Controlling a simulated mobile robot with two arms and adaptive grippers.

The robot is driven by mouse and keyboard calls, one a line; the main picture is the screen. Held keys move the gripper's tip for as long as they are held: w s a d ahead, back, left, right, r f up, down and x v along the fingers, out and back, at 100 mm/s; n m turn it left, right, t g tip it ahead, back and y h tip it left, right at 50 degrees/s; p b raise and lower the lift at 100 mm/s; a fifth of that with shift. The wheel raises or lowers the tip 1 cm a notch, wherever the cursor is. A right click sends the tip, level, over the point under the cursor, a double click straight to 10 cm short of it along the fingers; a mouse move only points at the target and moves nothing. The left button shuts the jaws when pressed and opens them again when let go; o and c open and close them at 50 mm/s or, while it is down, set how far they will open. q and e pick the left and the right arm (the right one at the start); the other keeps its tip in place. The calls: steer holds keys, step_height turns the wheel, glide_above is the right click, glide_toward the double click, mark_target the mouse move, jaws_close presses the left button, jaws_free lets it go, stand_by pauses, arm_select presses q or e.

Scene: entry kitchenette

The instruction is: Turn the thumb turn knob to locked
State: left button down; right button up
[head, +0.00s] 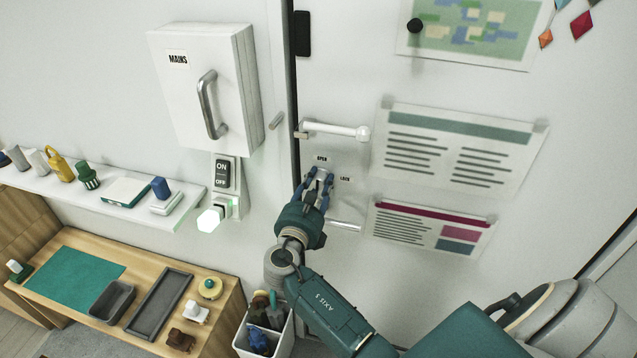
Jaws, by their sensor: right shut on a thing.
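My right gripper (320,181) is up against the white door, just below the OPEN label (321,158) and left of the LOCK label (345,179). It is shut on the thumb turn knob, which its fingers mostly hide, so I cannot tell the knob's angle. A lever handle (335,129) is on the door above the gripper. My left gripper is not in view.
A white MAINS box (203,90) and an ON/OFF switch (222,173) are on the wall left of the door. A shelf (97,202) with several items, a wooden bench (222,305) and a bin (284,340) are lower left. Papers (458,148) hang right of the gripper.

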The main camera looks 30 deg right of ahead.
steer(key=m, duration=0.1)
steer(key=m+b, duration=0.1)
steer(key=m, duration=0.1)
steer(key=m+b, duration=0.1)
steer(key=shift+r+m, duration=0.25)
steer(key=shift+m, duration=0.05)
steer(key=m+b, duration=0.2)
steer(key=m, duration=0.1)
steer(key=shift+m+b, duration=0.3)
steer(key=shift+b, duration=0.05)
steer(key=m+b, duration=0.3)
steer(key=m, duration=0.1)
steer(key=shift+d+f+m, duration=0.1)
steer(key=shift+d+m, duration=0.05)
steer(key=shift+m, duration=0.25)
steer(key=shift+s+m+b, duration=0.1)
steer(key=shift+m+b, duration=1.95)
steer(key=shift+m, duration=0.15)
steer(key=shift+f, duration=0.1)
steer(key=o, duration=1.1)
steer(key=shift+o, duration=0.3)
steer(key=shift+s, duration=0.25)
steer(key=shift+w, duration=0.1)
